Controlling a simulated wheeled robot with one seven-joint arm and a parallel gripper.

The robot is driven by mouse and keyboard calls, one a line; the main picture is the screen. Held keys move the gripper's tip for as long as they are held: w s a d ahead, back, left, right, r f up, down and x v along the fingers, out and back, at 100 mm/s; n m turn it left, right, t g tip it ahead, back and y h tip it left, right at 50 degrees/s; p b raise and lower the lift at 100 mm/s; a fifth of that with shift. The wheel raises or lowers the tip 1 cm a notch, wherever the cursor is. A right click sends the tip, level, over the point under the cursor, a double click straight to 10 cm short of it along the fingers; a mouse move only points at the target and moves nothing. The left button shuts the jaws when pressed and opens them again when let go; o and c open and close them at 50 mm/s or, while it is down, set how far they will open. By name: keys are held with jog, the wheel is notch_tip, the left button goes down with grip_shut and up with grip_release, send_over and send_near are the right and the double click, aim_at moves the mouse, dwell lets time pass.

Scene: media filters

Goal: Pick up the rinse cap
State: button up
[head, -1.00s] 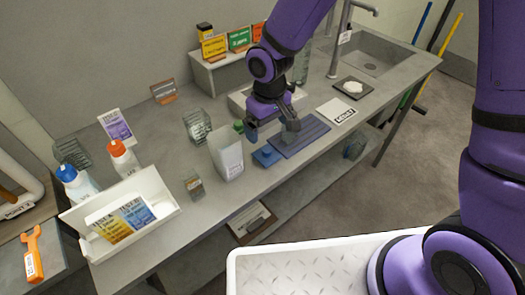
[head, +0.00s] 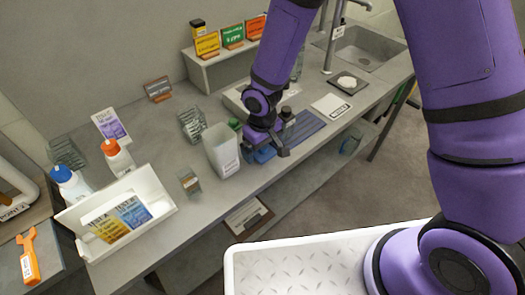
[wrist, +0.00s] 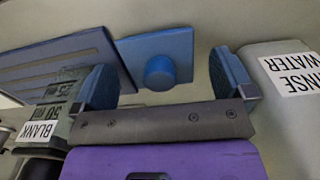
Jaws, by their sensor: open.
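The rinse cap, a flat blue square with a round knob, lies on the counter; it shows in the wrist view (wrist: 180,50) and is partly covered by my gripper in the head view (head: 262,156). My gripper (wrist: 164,84) is open and empty, its blue-padded fingers to the left and right of the knob in the wrist view. In the head view my gripper (head: 266,146) is low over the cap. I cannot tell whether it touches it. The pale rinse water container (head: 221,150) stands just left of the gripper, and right in the wrist view (wrist: 282,75).
A vial marked BLANK (wrist: 42,125) stands close to the left finger, beside the ribbed blue-grey mat (wrist: 62,65). On the counter are a glass rack (head: 192,126), a small box (head: 189,181) and a white tray (head: 165,196). The sink (head: 365,48) is at the far right.

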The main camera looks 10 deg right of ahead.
jog(key=shift+c, duration=0.5)
jog(key=c, duration=0.9)
jog(key=shift+c, duration=0.2)
